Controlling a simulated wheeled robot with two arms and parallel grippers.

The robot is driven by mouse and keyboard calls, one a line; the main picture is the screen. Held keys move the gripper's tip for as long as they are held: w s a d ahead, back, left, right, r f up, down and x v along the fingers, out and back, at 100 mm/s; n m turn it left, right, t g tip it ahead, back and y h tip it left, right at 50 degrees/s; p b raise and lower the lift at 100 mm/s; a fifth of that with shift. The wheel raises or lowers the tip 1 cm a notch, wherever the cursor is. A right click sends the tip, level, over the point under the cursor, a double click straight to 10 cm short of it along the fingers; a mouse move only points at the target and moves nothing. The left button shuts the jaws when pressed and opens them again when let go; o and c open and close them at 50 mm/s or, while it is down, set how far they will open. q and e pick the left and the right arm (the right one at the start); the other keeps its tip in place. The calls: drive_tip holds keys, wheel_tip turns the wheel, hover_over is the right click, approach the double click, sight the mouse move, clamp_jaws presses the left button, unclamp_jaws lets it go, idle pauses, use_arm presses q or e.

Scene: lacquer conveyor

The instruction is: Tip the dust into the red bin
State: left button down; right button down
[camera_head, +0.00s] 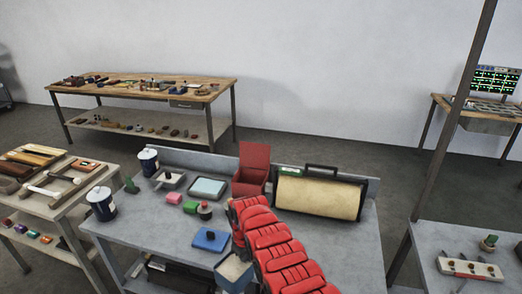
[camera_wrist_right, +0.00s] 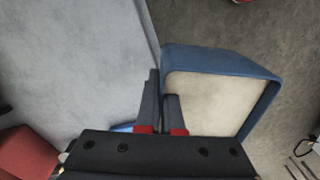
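The red bin (camera_head: 250,182) stands on the grey workbench with its red lid raised at the back. It seems to show at the lower left in the right wrist view (camera_wrist_right: 25,152). A blue-rimmed tray (camera_wrist_right: 268,92) has a pale beige inside, perhaps the dust; I cannot tell loose dust from the tray floor. It also shows in the head view (camera_head: 233,272), below the bin by the bench's front edge. My right gripper (camera_wrist_right: 162,88) is shut on the tray's wall, one finger on each side. My red right arm hides part of the bench. My left gripper is not in view.
Bench space left of the blue block is clear.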

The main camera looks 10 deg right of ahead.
drive_tip(key=shift+w+d+r, duration=0.1)
drive_tip(key=shift+r, duration=0.25)
